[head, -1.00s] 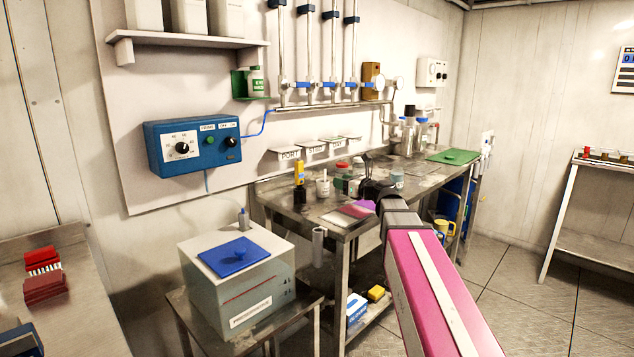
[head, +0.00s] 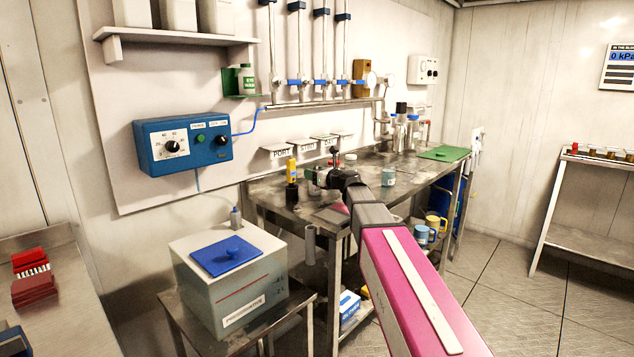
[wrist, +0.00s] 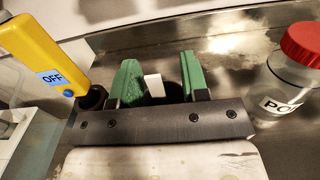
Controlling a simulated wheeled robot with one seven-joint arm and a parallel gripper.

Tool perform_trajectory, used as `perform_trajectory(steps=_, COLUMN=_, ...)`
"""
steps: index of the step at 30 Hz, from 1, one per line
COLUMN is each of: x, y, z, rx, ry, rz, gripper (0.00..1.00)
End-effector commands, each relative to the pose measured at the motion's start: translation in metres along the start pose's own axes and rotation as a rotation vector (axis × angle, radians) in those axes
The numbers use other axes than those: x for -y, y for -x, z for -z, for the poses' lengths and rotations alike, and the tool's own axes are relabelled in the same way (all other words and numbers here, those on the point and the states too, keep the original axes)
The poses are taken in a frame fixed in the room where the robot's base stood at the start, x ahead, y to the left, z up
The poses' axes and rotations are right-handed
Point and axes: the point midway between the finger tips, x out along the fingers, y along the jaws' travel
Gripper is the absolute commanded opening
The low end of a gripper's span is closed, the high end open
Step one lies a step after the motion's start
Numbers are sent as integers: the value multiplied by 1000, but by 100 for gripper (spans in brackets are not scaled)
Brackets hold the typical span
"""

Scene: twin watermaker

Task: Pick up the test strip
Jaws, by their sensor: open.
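A small white piece (wrist: 154,86), which looks like the test strip, shows between the green fingers of my gripper (wrist: 158,78) in the wrist view. A dark patch lies beside it; I cannot tell whether that is a holder or a shadow. The fingers are apart, one on each side of the white piece, with no clear contact. The strip's lower end is hidden by the gripper body. In the head view my gripper (head: 318,177) is over the steel bench (head: 398,180), and the strip cannot be made out there.
A yellow device (wrist: 38,50) marked OFF stands close left of the fingers. A jar with a red lid (wrist: 303,43) stands to the right. Wall flaps (head: 300,146) hang behind.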

Motion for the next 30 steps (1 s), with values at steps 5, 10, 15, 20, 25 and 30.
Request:
perform_trajectory(steps=5, x=0, y=-1, z=0, rx=0, ry=0, rz=1, gripper=42)
perform_trajectory(steps=10, x=0, y=0, z=0, rx=0, ry=0, rz=1, gripper=0)
perform_trajectory(steps=15, x=0, y=0, z=0, rx=0, ry=0, rz=0, gripper=0)
perform_trajectory(steps=20, x=0, y=0, z=0, rx=0, ry=0, rz=1, gripper=0)
perform_trajectory(steps=25, x=0, y=0, z=-5, rx=1, ry=0, rz=0, gripper=0)
perform_trajectory(steps=30, x=0, y=0, z=-25, rx=1, ry=2, rz=0, gripper=0)
